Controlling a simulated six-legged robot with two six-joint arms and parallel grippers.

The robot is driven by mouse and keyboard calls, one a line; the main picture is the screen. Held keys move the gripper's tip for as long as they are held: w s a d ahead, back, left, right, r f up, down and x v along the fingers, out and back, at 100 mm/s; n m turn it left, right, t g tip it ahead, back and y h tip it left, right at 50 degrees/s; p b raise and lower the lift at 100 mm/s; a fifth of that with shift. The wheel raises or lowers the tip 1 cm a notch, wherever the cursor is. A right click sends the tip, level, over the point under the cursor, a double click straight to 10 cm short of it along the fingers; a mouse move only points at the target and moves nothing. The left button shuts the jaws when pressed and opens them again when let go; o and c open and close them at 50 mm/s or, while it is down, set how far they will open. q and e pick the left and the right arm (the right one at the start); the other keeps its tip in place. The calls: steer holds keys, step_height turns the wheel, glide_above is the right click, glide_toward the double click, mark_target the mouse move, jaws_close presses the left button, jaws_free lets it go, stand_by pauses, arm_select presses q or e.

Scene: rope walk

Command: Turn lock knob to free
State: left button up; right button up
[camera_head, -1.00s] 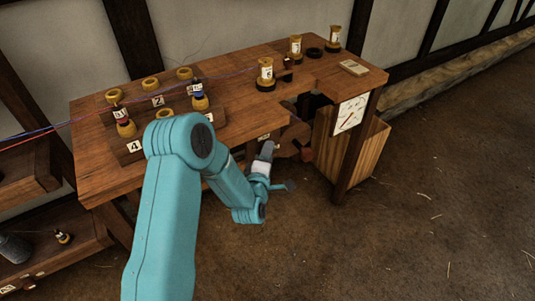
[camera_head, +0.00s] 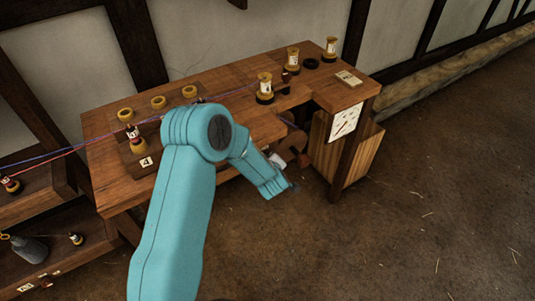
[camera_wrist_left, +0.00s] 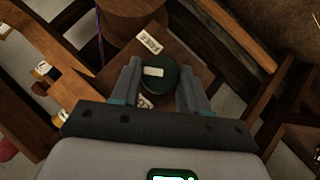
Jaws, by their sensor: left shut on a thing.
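The lock knob (camera_wrist_left: 160,83) is a dark green round cap with a pale bar across its top, seen in the left wrist view. A small white label (camera_wrist_left: 148,43) lies just beyond it and another (camera_wrist_left: 144,102) shows at its near side; I cannot read either surely. My left gripper (camera_wrist_left: 158,68) has its two grey fingers on either side of the knob and is shut on it. In the head view my own left arm reaches to the table's front recess, and the knob is hidden there. My right gripper is in neither view.
The wooden table (camera_head: 215,85) carries several yellow spools and a dark ring (camera_head: 311,63). Blue and red cords run in from the left. The floor at right is clear.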

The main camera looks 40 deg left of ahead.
arm_select(q)
steer(key=m+g+y+p, duration=0.1)
steer(key=g+p, duration=0.1)
steer(key=m+g+y+p, duration=0.1)
steer(key=m+g+p, duration=0.1)
steer(key=g, duration=0.1)
steer(key=w+m+g+y+p, duration=0.1)
steer(key=g+p, duration=0.1)
steer(key=shift+d+g+p, duration=0.15)
steer(key=shift+g+p, duration=0.15)
steer(key=shift+g, duration=0.1)
steer(key=shift+r+m, duration=0.15)
steer(key=shift+m, duration=0.15)
stand_by(0.4)
steer(key=o, duration=1)
